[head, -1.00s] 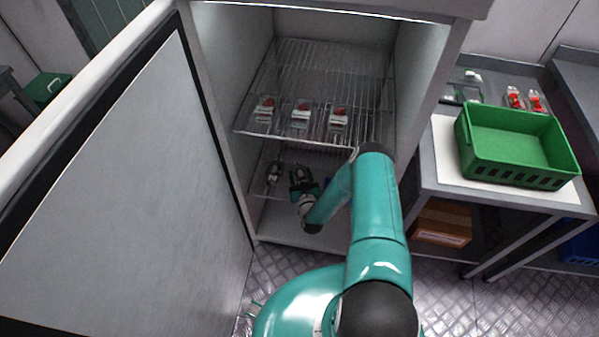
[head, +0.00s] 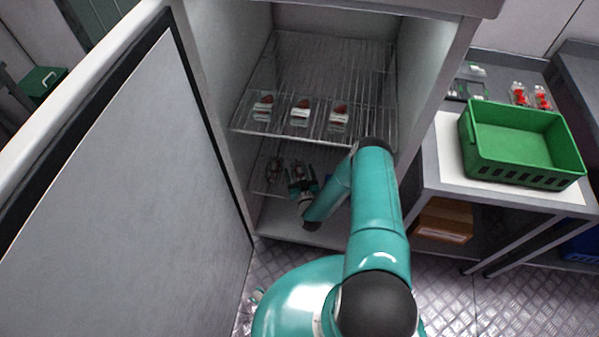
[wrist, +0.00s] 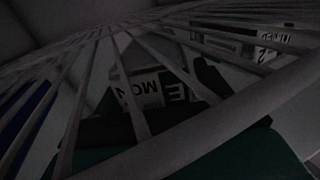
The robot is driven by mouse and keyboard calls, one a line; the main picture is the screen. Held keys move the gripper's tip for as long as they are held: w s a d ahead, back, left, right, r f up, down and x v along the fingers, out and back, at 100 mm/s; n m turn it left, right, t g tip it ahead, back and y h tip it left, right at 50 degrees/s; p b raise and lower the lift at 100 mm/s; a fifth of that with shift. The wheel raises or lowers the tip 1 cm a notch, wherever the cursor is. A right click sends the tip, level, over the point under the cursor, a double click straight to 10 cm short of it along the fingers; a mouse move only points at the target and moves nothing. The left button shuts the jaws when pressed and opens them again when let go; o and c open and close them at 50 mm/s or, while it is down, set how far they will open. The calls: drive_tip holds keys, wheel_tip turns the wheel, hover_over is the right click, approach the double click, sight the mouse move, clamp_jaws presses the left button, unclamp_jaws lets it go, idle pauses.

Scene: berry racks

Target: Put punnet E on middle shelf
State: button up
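My gripper (head: 301,186) is low inside the open cabinet, below the upper wire shelf (head: 333,92) and at the level of the lower wire shelf (head: 262,188). Another punnet (head: 275,169) stands just left of my gripper on the lower wire shelf.
The cabinet door (head: 110,180) is open at left. A green crate (head: 520,177) stands on the table at right. Another label (wrist: 262,52) shows in the wrist view.

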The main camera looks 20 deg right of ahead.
drive_tip(key=shift+r, duration=0.1)
drive_tip(key=shift+s+r, duration=0.1)
drive_tip(key=s+a, duration=0.2)
drive_tip(key=s, duration=0.9)
drive_tip(key=shift+s+a, duration=0.2)
drive_tip(key=shift+s, duration=0.05)
